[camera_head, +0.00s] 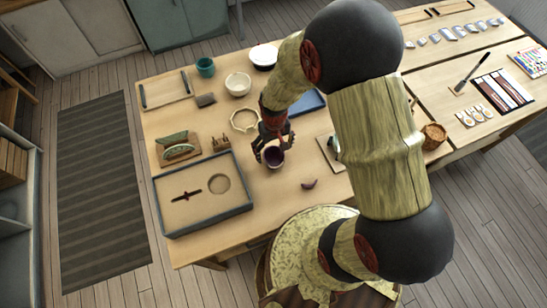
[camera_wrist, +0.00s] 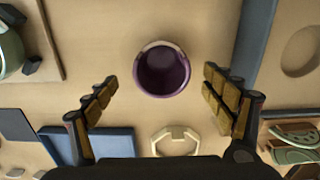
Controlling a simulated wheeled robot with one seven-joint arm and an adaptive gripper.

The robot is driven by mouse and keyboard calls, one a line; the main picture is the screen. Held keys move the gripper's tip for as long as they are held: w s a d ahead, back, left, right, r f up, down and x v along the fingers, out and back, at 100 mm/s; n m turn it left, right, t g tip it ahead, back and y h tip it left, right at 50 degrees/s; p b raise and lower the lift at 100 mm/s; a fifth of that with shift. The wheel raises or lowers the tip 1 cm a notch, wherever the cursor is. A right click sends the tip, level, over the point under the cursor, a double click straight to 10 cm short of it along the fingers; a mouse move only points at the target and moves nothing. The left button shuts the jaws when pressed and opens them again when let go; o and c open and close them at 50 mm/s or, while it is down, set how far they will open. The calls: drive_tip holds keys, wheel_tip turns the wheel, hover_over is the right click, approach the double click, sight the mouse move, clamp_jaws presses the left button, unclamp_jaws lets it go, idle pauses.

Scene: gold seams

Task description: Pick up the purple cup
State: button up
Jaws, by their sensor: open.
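The purple cup (camera_head: 273,157) stands on the wooden table right of the dark-edged tray. In the wrist view the purple cup (camera_wrist: 162,70) shows from above with its dark, empty-looking inside and a pale patch on its upper rim. My gripper (camera_head: 271,148) is low over the table at the cup. In the wrist view my gripper (camera_wrist: 162,90) is open, with one finger to each side of the cup and a gap between each finger and its wall. Neither finger appears to touch it. The cup's far side is partly hidden by the fingers in the head view.
The dark-edged tray (camera_head: 242,207) lies close left of the cup. A purple shard (camera_head: 310,184) lies to the right. A pale ring-shaped holder (camera_head: 245,120) and a blue tray (camera_head: 308,103) are behind. A teal cup (camera_head: 205,67) and white bowl (camera_head: 238,84) stand farther back.

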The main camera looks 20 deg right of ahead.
sight(273, 161)
drive_tip(key=f, duration=0.2)
drive_tip(key=f+b, duration=0.1)
drive_tip(key=f, duration=0.2)
drive_tip(key=shift+w+a+f, duration=0.1)
drive_tip(key=shift+w+f, duration=0.1)
drive_tip(key=c, duration=0.3)
drive_tip(key=c, duration=0.8)
drive_tip(key=shift+r, duration=0.15)
drive_tip(key=shift+c, duration=0.4)
